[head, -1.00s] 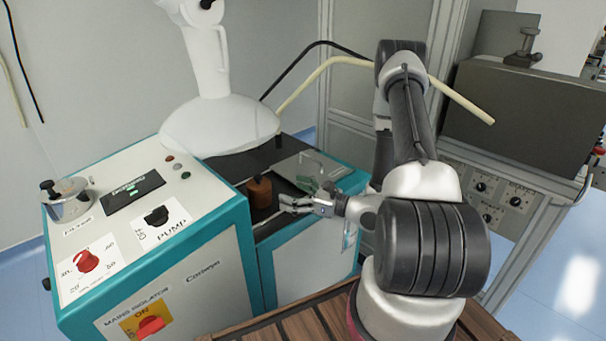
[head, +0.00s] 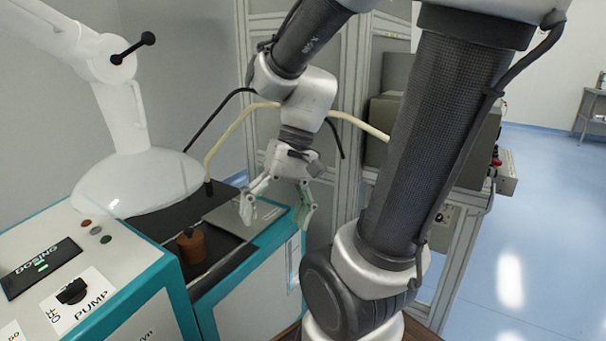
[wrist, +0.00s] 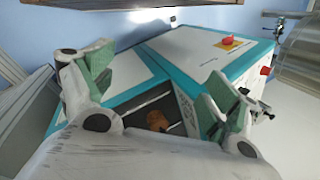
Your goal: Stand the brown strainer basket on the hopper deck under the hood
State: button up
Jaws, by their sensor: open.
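The brown strainer basket (head: 191,246) stands upright on the dark hopper deck (head: 150,222), near the deck's front edge and beside the dosing panel. It has a dark knob on top. The white hood (head: 138,185) hangs over the back left part of the deck; the basket is in front of its rim. My gripper (head: 279,213) is open and empty, to the right of the basket and above the right end of the deck. In the wrist view the basket (wrist: 157,121) shows below and between my open fingers (wrist: 152,98), apart from them.
A grey lid plate with a handle (head: 243,215) covers the right part of the deck. The dosing panel (head: 75,265) stands left of the basket. A cream hose (head: 232,124) and a grey frame (head: 345,120) are behind my gripper. Blue floor is open at right.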

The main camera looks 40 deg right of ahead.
jog(key=d+r+n+t+h, duration=0.3)
jog(key=d+r+t+h, duration=0.1)
jog(key=d+r, duration=0.2)
jog(key=shift+s+d+r+t, duration=0.25)
jog(key=shift+d+r+t, duration=0.05)
jog(key=shift+r, duration=0.1)
dwell(0.8)
